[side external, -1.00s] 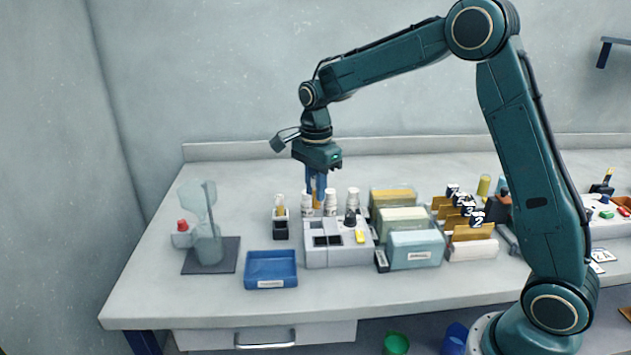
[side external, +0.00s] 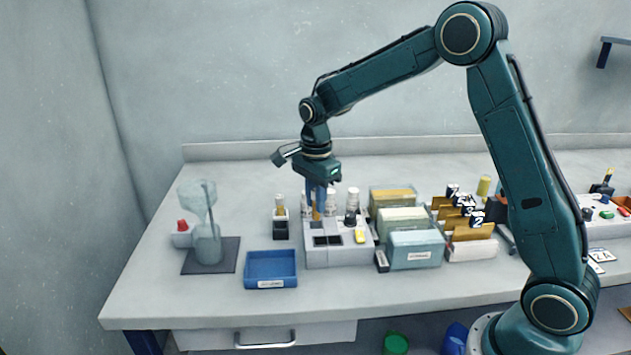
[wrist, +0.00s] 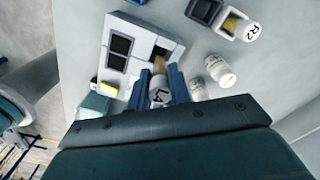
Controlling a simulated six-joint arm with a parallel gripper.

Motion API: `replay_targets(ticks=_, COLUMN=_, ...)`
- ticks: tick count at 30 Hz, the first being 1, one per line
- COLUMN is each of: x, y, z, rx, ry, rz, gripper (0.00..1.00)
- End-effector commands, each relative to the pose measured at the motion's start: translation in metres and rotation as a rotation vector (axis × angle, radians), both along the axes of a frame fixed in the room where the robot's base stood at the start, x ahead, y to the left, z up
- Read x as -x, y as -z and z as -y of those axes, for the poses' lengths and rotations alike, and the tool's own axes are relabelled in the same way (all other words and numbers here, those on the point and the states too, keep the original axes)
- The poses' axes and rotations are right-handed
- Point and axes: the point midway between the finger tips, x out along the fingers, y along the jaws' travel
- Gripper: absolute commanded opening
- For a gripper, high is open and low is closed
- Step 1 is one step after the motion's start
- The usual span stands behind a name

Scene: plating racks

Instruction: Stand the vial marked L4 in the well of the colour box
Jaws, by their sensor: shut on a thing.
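My gripper (side external: 317,211) is shut on the vial marked L4, which has a white cap and amber contents; the vial (wrist: 160,88) is between the blue fingers in the wrist view (wrist: 163,88). The colour box (side external: 340,256) is a pale grey block with two dark windows, a black knob and a yellow piece on top. In the wrist view the box (wrist: 140,31) lies just beyond the fingertips. The vial's amber lower end is at a dark opening in the box's top, the well (wrist: 158,51). I cannot tell whether its end is inside the well.
White-capped vials (side external: 353,200) stand behind the box. A dark holder (side external: 281,229) with a vial marked R2 (wrist: 246,30) stands to the left. A blue tray (side external: 271,283) lies at front left, and file boxes (side external: 416,262) stand at right.

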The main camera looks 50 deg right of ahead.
Motion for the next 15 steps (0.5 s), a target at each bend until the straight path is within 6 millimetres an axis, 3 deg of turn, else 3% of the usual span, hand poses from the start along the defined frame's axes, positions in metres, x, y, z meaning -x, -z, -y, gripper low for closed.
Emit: replay_targets(ticks=15, x=0.0, y=0.017, z=0.0, rx=0.0, ry=0.0, rz=0.0, gripper=0.0)
